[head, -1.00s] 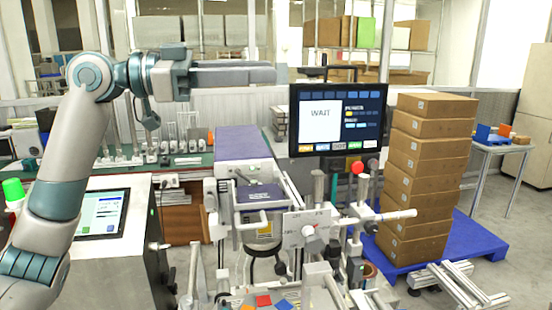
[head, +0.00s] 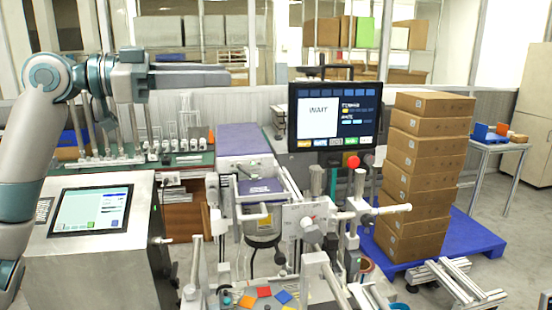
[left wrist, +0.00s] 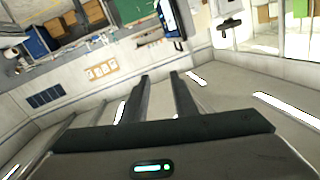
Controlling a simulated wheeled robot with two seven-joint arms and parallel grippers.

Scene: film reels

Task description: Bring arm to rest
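My left arm comes in from the left in the head view, and its gripper (head: 190,76) points to the right, raised above the bench. The head view sees the fingers from the side, one over the other. In the left wrist view the two fingers of my left gripper (left wrist: 159,78) stand apart with a clear gap and nothing between them. The gripper touches nothing. My right arm and gripper are not in view.
A monitor reading WAIT (head: 335,117) stands behind the machine. A stack of cardboard boxes (head: 425,165) sits on a blue pallet (head: 480,240) at right. A cabinet with a touch screen (head: 90,210) stands at left, below my arm. Colored tiles (head: 264,293) lie in front.

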